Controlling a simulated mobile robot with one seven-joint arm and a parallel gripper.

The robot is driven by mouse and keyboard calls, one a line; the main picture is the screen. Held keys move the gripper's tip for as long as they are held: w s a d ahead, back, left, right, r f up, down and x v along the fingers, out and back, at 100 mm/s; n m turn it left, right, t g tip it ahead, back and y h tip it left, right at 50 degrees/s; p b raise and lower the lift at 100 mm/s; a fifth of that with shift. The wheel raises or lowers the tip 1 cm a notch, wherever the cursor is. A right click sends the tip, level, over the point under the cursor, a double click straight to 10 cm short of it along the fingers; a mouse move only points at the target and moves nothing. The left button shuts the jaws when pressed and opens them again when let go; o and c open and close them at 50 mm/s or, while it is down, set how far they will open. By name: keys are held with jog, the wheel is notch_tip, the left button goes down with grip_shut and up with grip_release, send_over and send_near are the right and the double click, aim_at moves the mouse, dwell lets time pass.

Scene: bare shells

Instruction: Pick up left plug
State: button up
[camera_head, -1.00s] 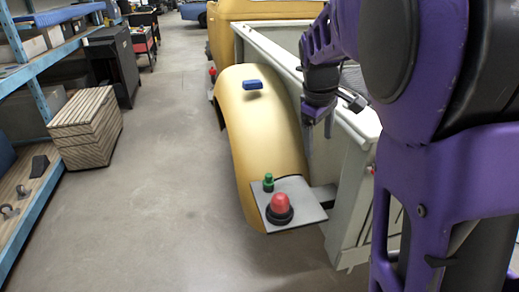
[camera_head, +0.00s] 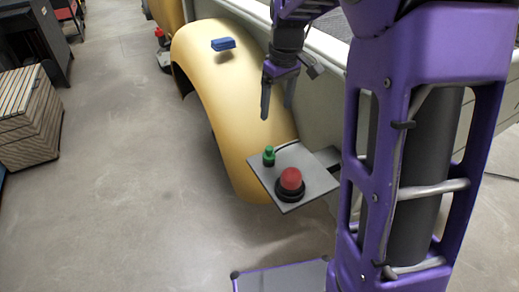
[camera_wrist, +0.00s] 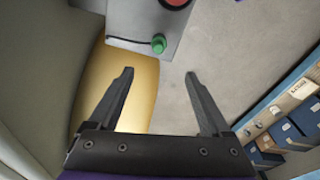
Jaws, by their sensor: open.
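A small green plug (camera_head: 268,156) stands upright on a grey plate (camera_head: 316,166) by the end of the yellow fender. A larger red domed piece with a black base (camera_head: 291,184) stands on the same plate, right of the green plug. My gripper (camera_head: 277,110) is open and empty, pointing down above and behind the plate. In the wrist view the green plug (camera_wrist: 158,44) lies ahead of the open fingers (camera_wrist: 160,74), slightly beyond their tips and not between them. The red piece (camera_wrist: 174,2) is cut off at the top edge.
The yellow fender (camera_head: 210,80) carries a blue block (camera_head: 223,44). A pale vehicle side panel (camera_head: 325,100) is close to my arm. Another red-topped piece (camera_head: 160,36) stands farther back. A striped crate (camera_head: 28,115) sits left; the floor between is clear.

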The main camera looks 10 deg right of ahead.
jog(key=b, duration=0.2)
send_over(270, 148)
jog(key=f, duration=0.8)
jog(key=s+f, duration=0.1)
jog(key=f, duration=0.2)
jog(key=shift+f, duration=0.4)
jog(key=shift+w+f+b, duration=0.15)
jog(key=shift+w+f, duration=0.05)
jog(key=shift+f, duration=0.75)
jog(key=shift+w+f+b, duration=0.15)
jog(key=shift+w+f, duration=0.05)
jog(key=shift+f, duration=0.7)
jog(key=shift+w+f+b, duration=0.15)
jog(key=shift+w+f, duration=0.05)
jog(key=shift+f, duration=0.75)
grip_shut()
